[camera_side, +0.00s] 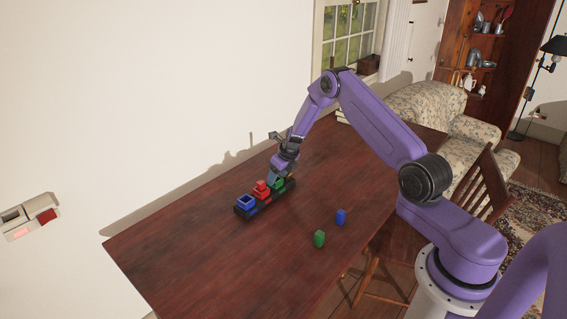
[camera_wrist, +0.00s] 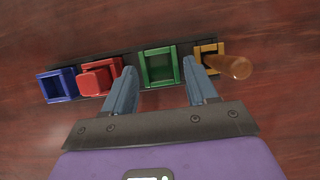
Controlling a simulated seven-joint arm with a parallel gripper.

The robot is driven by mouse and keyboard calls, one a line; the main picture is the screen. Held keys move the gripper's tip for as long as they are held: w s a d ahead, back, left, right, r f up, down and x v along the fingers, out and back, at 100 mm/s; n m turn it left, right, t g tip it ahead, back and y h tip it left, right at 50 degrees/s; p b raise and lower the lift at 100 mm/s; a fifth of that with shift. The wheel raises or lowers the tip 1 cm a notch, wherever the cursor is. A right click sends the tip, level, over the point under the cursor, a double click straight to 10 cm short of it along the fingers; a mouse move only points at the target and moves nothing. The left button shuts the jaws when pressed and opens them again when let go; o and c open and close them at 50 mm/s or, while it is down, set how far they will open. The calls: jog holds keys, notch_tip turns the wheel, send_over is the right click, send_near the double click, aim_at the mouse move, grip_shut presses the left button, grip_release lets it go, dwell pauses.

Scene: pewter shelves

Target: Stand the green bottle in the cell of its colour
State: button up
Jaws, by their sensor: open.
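The green bottle (camera_side: 319,239) stands on the table near its front edge, away from my gripper; it is out of the wrist view. The dark rack (camera_side: 240,213) has a row of coloured cells. Its green cell (camera_wrist: 145,69) looks empty in the wrist view. Nothing is between the fingers. Whether they touch the rack cannot be told.
A blue bottle (camera_side: 341,217) stands near the green one. The blue cell (camera_wrist: 57,86) is empty. A red bottle (camera_wrist: 95,82) is in the red cell, and an orange-brown bottle (camera_wrist: 235,67) is at the orange cell.

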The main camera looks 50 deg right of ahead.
jog(key=v, duration=1)
jog(key=shift+s+r, duration=0.2)
jog(key=shift+r, duration=0.1)
jog(key=s+a+r+n+g+y, duration=0.1)
jog(key=s+a+r+n, duration=0.35)
jog(key=a+n, duration=0.35)
jog(key=s+a+r+n+g, duration=0.1)
jog(key=s+a+r+n, duration=0.2)
jog(key=s+a+n, duration=0.45)
jog(key=s+a+r+n+g+y, duration=0.1)
jog(key=s+a+r+n, duration=0.2)
jog(key=a+n, duration=0.65)
jog(key=s+d+r+n, duration=0.1)
jog(key=s+r+n, duration=0.1)
jog(key=s+n, duration=0.9)
jog(key=s+r+n+g+h, duration=0.1)
jog(key=s+n, duration=1.1)
jog(key=s, duration=0.3)
jog(key=shift+s+d+r+n+h, duration=0.25)
jog(key=shift+d+r+n+h, duration=0.05)
jog(key=shift+d+r, duration=0.1)
